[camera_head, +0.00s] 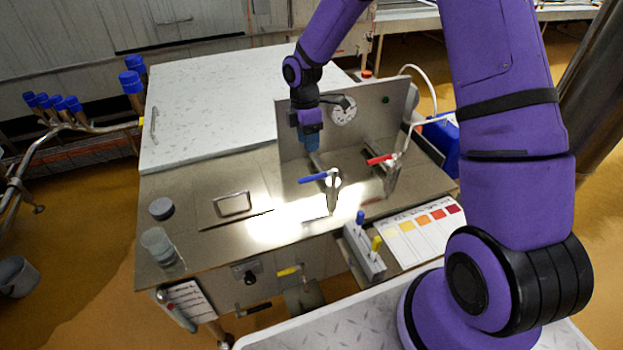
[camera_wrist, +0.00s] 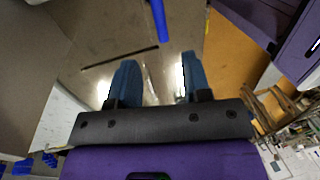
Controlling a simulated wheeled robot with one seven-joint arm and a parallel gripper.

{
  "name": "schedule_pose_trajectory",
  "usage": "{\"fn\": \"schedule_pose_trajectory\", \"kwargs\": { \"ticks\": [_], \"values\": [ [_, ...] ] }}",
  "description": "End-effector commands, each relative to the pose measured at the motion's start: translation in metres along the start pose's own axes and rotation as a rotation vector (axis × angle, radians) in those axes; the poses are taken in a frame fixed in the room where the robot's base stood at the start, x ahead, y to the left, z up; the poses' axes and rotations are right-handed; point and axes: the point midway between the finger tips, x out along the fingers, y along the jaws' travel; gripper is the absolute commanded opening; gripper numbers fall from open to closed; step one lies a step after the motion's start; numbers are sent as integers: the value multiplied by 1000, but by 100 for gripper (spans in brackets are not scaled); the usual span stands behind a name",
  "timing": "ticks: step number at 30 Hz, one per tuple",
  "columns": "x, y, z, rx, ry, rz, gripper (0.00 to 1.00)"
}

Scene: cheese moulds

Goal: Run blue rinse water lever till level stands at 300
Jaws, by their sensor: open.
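The blue lever (camera_head: 318,177) sits on a metal valve (camera_head: 333,197) on the steel worktop, pointing left and roughly level. It also shows in the wrist view (camera_wrist: 158,20), beyond and between my fingertips, apart from them. My gripper (camera_head: 311,147) hangs above and behind the lever, in front of the upright steel panel. It is open and empty; the wrist view shows both blue fingers (camera_wrist: 157,68) spread. A clear beaker (camera_head: 158,246) stands at the worktop's front left; I cannot read any marks on it. No water level can be made out.
A red lever (camera_head: 381,159) is right of the blue one. The steel panel (camera_head: 295,125) carries a round dial (camera_head: 343,110). A small block with blue and yellow handles (camera_head: 365,252) and a colour chart (camera_head: 424,234) are in front. The worktop's left has free room around a hatch (camera_head: 232,204).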

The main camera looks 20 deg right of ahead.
Motion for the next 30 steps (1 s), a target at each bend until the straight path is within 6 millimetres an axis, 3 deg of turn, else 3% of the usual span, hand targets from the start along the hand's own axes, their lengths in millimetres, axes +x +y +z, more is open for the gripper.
{"fn": "schedule_pose_trajectory", "kwargs": {
  "ticks": [5,21,30],
  "values": [
    [4,6,11,-3,0,2,44],
    [88,6,10,-4,0,0,44],
    [106,6,10,-4,0,2,44]
  ]
}}
